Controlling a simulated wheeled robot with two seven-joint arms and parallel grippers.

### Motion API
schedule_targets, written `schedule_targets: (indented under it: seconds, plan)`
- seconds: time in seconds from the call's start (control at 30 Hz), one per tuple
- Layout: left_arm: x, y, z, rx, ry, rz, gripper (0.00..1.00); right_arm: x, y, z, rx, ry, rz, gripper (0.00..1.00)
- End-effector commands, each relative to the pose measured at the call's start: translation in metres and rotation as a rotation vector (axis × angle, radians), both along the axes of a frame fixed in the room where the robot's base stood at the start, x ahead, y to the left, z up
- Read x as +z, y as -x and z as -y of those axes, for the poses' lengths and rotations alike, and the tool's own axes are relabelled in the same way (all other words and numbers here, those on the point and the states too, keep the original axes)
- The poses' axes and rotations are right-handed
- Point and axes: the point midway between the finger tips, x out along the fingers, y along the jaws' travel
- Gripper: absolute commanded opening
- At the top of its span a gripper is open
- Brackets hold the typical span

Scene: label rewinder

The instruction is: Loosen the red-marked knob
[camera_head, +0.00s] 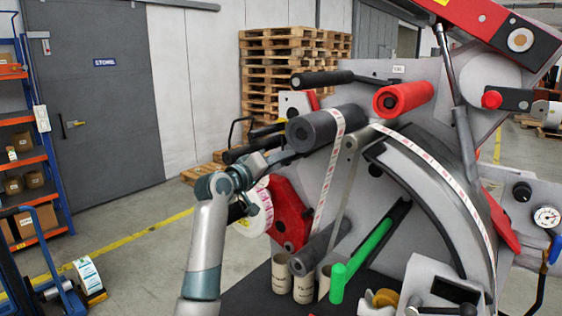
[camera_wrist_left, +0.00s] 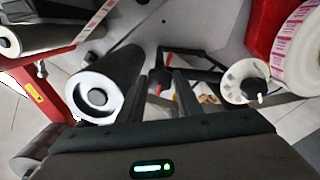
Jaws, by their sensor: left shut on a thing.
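My left gripper (camera_head: 284,157) reaches in from the left to the front of the label rewinder, just below the dark grey roller. In the left wrist view the dark fingers of the gripper (camera_wrist_left: 169,80) are close together, with a small dark part between them. A small red mark on the knob (camera_wrist_left: 160,88) shows at the fingers. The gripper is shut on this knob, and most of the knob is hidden. In the head view the knob is hidden behind the gripper and the roller. My right gripper is in neither view.
The dark grey roller (camera_head: 326,129) is close above the gripper. A label roll (camera_head: 258,212) and a red plate (camera_head: 289,212) are close below it. A red roller (camera_head: 403,97) and a green handle (camera_head: 361,258) are farther right.

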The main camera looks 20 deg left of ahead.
Motion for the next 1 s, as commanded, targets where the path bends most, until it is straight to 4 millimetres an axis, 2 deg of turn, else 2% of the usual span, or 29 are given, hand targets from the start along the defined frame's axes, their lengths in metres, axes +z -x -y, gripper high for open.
schedule_targets:
  seconds: [0.6,1.0]
  plan:
    - [-0.0018,-0.0003,-0.0008,0.0,0.542,-0.197,0.09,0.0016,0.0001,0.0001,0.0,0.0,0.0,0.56]
    - [-0.0026,-0.0004,-0.0016,0.002,0.748,-0.272,0.09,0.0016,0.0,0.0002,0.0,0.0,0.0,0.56]
